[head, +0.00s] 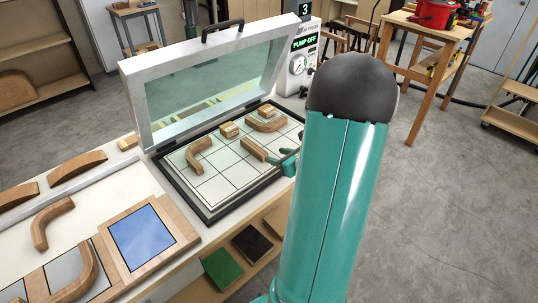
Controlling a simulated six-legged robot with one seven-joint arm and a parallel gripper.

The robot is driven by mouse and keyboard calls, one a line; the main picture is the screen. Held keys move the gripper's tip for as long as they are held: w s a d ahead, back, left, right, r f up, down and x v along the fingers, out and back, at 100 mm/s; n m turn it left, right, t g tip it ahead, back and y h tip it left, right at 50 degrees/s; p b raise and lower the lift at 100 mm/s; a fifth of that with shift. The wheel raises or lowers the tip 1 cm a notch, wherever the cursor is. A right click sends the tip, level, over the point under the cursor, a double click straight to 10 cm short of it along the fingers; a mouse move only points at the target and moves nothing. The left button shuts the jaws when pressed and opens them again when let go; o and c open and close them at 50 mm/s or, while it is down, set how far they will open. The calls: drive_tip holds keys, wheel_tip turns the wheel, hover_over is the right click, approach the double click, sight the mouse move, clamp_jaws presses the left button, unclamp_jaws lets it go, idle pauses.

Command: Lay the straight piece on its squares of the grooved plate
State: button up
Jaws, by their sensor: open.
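The grooved plate (225,182) is a pale panel with dark grid lines in a dark frame, under a raised glass lid. A short straight wooden piece (253,150) lies on its right half, set diagonally. My gripper (283,158) is open at the plate's right edge, just right of the straight piece. It appears apart from the piece, but the fingers are small and partly hidden by my arm. A curved wooden piece (199,154) lies on the left of the plate. A small block (229,130) and another curved piece (268,125) lie toward the back.
The raised glass lid (160,148) stands behind the plate. A pump unit (298,62) reading "PUMP OFF" is at its right. Left on the bench are a blue-topped wooden frame (186,238) and several curved wooden pieces (50,222). The plate's front squares are bare.

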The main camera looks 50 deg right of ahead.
drive_tip(key=shift+s, duration=0.2)
drive_tip(key=w+a+r+n+g+y, duration=0.1)
drive_tip(key=a+r+n+g+y, duration=0.1)
drive_tip(key=a+r+n, duration=0.5)
drive_tip(key=w+a+n+g+y, duration=0.1)
drive_tip(key=a+n+g+y, duration=0.3)
drive_tip(key=a, duration=0.8)
drive_tip(key=w+a+r+n+y, duration=0.15)
drive_tip(key=a+r+n, duration=0.25)
drive_tip(key=a+n, duration=0.45)
drive_tip(key=s+a+r+n+g+h, duration=0.1)
drive_tip(key=s+a+r+n+h, duration=0.5)
drive_tip(key=s+a+n, duration=0.5)
drive_tip(key=a+r+n, duration=0.1)
drive_tip(key=n, duration=0.5)
drive_tip(key=shift+s+r+n+g, duration=0.15)
drive_tip(key=shift+s+n+g, duration=0.2)
drive_tip(key=shift+s+g, duration=0.05)
